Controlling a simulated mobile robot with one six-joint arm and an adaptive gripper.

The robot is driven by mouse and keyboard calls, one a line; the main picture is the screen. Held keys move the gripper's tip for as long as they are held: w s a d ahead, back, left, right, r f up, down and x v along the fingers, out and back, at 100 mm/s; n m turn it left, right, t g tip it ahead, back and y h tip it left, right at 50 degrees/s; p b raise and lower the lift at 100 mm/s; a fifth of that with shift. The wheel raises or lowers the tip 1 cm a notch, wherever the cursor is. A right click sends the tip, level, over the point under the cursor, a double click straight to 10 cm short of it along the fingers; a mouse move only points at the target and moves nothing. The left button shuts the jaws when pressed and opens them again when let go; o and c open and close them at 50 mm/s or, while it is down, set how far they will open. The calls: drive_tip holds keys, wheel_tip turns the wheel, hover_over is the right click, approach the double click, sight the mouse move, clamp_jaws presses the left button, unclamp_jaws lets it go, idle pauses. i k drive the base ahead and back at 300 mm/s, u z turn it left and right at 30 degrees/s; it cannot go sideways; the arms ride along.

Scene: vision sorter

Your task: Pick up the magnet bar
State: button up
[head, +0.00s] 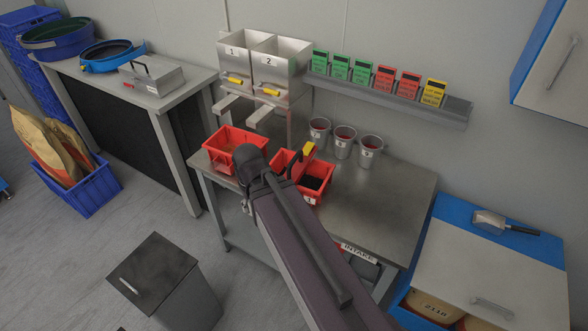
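A grey metal bar-like block (152,75) with a black handle and a small red mark lies on the left bench (185,88); it looks like the magnet bar, though I cannot be sure. My arm reaches up from the bottom of the head view over the steel table (392,203). The dark parts of my gripper (284,178) show only partly beside my arm, by the red bins, well to the right of the block. Its fingers are not clear, so I cannot tell whether it is open.
Two red bins, the left one (226,140) and the right one (314,188) with dark contents, stand below the hoppers (262,62). A small yellow-ended item (309,149) is at the right bin. Three metal cups (344,142) stand behind. A grey bin (174,287) stands on the floor.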

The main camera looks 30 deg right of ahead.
sight(295, 169)
drive_tip(key=u, duration=0.1)
drive_tip(key=k, duration=1.8)
drive_tip(key=z, duration=1.15)
drive_tip(key=i, duration=1)
drive_tip(key=z, duration=0.1)
